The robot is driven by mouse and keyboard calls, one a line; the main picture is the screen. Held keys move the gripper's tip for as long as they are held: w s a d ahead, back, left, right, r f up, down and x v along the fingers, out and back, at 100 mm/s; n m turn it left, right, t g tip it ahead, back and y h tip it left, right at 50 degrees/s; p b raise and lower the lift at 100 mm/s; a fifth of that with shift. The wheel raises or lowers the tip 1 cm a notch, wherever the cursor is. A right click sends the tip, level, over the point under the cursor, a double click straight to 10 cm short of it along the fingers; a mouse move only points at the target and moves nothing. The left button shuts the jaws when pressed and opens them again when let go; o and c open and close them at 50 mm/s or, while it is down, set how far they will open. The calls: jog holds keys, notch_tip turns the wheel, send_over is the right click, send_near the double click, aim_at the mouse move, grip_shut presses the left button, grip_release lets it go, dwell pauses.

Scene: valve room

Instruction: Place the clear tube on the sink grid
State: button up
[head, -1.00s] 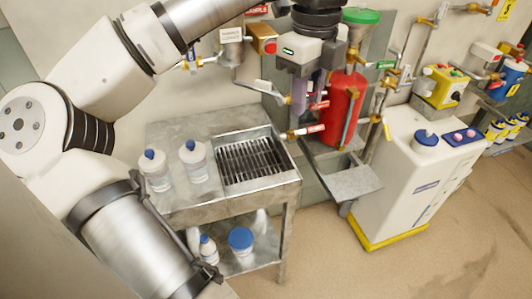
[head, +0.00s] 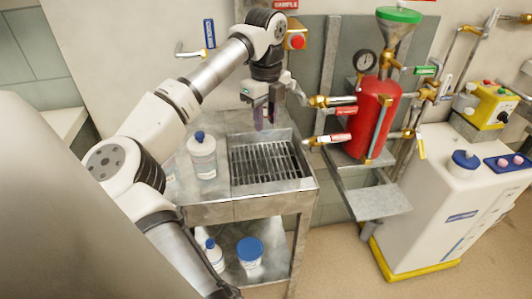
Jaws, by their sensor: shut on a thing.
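My gripper (head: 261,112) points down above the back edge of the sink grid (head: 265,164). It is shut on the clear tube (head: 259,113), which looks small, upright and purplish between the dark fingers. The fingers hide much of the tube. The tube's lower end appears above the grid and apart from it. The grid is a dark slatted rack set into the metal sink top, and nothing lies on it.
A blue-capped bottle (head: 202,158) stands on the metal top left of the grid. The red cylinder (head: 370,117) with valves and labelled handles is at the right.

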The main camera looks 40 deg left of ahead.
notch_tip(320, 180, down, 11)
jog(key=shift+f+p, duration=0.1)
jog(key=shift+p, duration=0.4)
jog(key=shift+f, duration=0.15)
jog(key=o, duration=1)
